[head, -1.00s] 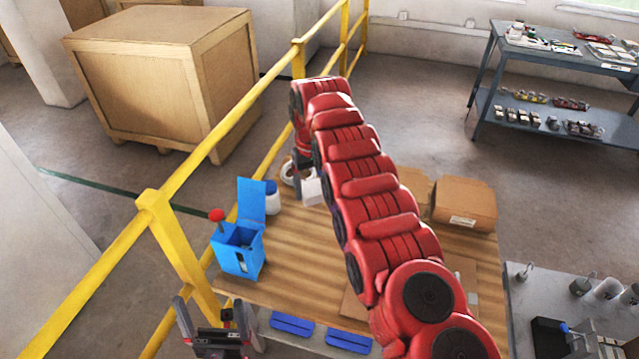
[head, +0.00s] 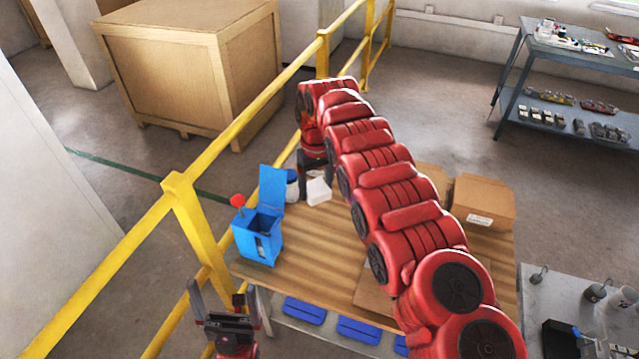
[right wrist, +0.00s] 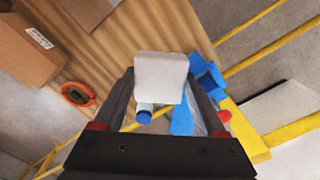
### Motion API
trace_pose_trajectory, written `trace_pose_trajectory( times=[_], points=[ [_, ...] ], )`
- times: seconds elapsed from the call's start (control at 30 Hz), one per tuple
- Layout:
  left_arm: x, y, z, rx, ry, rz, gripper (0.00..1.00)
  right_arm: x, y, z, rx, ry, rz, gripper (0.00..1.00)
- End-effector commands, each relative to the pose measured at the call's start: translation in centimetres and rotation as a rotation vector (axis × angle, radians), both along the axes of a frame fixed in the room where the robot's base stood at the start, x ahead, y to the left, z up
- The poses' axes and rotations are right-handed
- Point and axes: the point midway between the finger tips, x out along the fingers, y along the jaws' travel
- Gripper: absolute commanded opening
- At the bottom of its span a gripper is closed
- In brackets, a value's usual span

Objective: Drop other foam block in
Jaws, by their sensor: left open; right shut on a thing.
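My right gripper (right wrist: 160,100) is shut on a white foam block (right wrist: 160,75), held between its two fingers. In the head view the block (head: 318,190) shows at the end of my red right arm, above the far left part of the wooden table. The blue box (head: 257,240) stands at the table's left edge with its lid (head: 272,188) raised and its top open. The held block is to the right of the box and apart from it. The box also shows in the right wrist view (right wrist: 206,76). My left gripper (head: 228,322) is open and empty, near the table's front left corner.
A white jar with a blue cap (right wrist: 145,112) stands close by the held block; it shows behind the box (head: 292,186). A red knob (head: 237,200) sticks up beside the box. Cardboard boxes (head: 483,200) are at right. A yellow rail (head: 200,235) runs along the left.

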Motion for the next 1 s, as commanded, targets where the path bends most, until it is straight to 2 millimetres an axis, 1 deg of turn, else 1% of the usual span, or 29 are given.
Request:
trace_pose_trajectory(
  times=[0.17,0.47,0.87,1.0],
  points=[
    [0.0,0.0,0.1,0.000,0.000,0.000,1.00,-0.1,0.5,-0.2,0.002,0.001,0.017,0.22],
    [0.0,0.0,0.3,0.000,0.000,0.000,1.00,-0.1,0.4,-0.4,-0.010,0.002,0.034,0.22],
    [0.0,0.0,0.6,0.000,0.000,0.000,1.00,-0.3,1.5,-0.7,-0.005,-0.003,0.071,0.22],
    [0.0,0.0,0.8,0.000,0.000,0.000,1.00,-0.6,1.5,-0.8,-0.010,-0.001,0.080,0.22]
  ],
)
